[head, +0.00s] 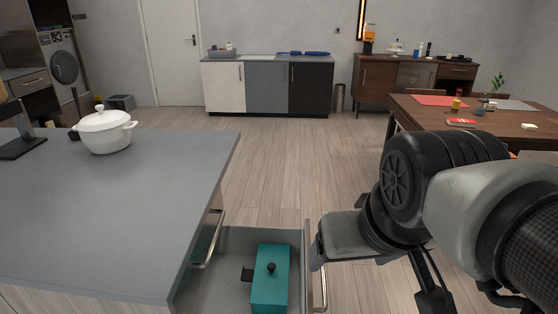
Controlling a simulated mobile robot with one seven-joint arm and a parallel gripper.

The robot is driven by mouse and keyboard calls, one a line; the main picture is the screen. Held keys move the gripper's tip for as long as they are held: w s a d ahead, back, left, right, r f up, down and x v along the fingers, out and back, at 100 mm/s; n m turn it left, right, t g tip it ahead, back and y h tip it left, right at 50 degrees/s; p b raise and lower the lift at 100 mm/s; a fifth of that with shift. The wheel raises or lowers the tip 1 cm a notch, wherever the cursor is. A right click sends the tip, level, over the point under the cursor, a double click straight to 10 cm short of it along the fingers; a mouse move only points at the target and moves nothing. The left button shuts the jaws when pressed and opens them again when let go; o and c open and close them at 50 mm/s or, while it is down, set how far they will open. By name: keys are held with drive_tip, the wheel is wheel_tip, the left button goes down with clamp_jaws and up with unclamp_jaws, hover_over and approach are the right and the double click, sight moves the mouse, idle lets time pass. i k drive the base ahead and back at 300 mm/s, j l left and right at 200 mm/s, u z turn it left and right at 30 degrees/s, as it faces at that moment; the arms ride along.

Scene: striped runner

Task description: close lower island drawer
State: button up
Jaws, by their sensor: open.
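The grey-topped kitchen island (110,215) fills the lower left of the head view. Its lower drawer (233,237) is pulled out to the right, over the floor. The drawer's front panel with its bar handle (323,285) stands well away from the island. A teal lidded pot (270,283) with a black knob lies inside the drawer. An upper handle (209,240) shows on the island's side, under the countertop edge. My gripper (317,252) is open and empty, beside the top of the drawer front. Whether it touches the front is unclear; the far finger is partly hidden.
A white lidded pot (104,130) stands on the island top. A wooden dining table (480,120) is behind my arm at the right. Low cabinets (267,87) line the back wall. The wooden floor (275,165) between island and table is clear.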

sight(221, 291)
drive_tip(key=l+u, duration=0.35)
drive_tip(key=l, duration=0.3)
drive_tip(key=k+l+u, duration=0.15)
drive_tip(key=l+u, duration=0.2)
drive_tip(key=l, duration=0.2)
